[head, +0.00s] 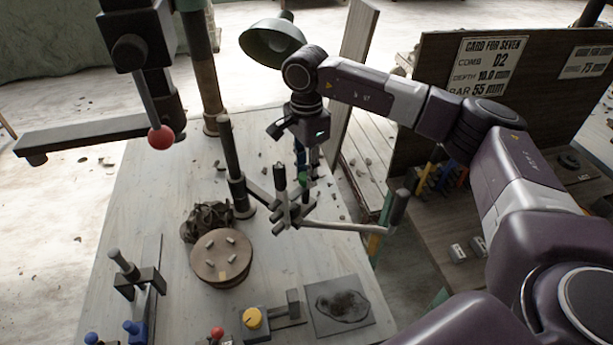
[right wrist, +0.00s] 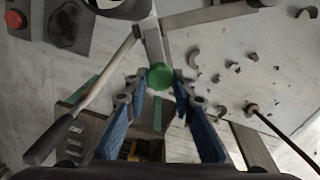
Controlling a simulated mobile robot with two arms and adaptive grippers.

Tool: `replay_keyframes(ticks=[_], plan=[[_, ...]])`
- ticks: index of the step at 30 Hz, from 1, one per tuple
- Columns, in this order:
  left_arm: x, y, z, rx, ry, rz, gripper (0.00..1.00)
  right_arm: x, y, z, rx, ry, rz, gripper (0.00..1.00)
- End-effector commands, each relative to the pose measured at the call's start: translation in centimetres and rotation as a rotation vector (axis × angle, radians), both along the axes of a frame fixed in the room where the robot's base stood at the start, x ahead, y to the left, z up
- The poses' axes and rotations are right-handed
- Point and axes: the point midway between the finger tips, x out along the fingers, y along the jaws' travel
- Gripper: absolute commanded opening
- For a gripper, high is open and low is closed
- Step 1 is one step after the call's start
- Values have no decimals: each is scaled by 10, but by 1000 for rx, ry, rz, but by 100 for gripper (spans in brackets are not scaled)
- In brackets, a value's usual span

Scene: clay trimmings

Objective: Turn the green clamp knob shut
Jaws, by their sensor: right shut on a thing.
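The green clamp knob (head: 304,179) sits on the dark metal clamp fixture beside an upright post. In the right wrist view the knob (right wrist: 160,76) is round and lies between my blue-padded fingertips. My right gripper (head: 306,166) reaches down onto it from above, and the right wrist view also shows the gripper (right wrist: 160,84) shut on the knob. The clamp's long lever (head: 345,227) runs to the right, with a grey handle at its end. The screw under the knob is hidden. My left gripper is in neither view.
A round turntable (head: 222,280) with small pieces, a dark clay lump (head: 205,222), a yellow knob (head: 252,318) and a dark slab (head: 340,332) share the table. A red-tipped lever (head: 160,138) hangs at left. Clay trimmings lie around the clamp.

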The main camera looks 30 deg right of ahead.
Motion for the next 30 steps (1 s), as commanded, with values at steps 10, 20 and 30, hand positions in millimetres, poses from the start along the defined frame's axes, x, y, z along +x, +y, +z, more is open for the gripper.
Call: replay_keyframes(ticks=[10, 20, 30], plan=[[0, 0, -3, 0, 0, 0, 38, 1, 0, 2, 0, -4, 35, 0], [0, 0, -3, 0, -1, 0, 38, 1, 0, 2, 0, -4, 34, 33], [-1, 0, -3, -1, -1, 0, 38, 1, 0, 1, 0, -2, 33, 41]])
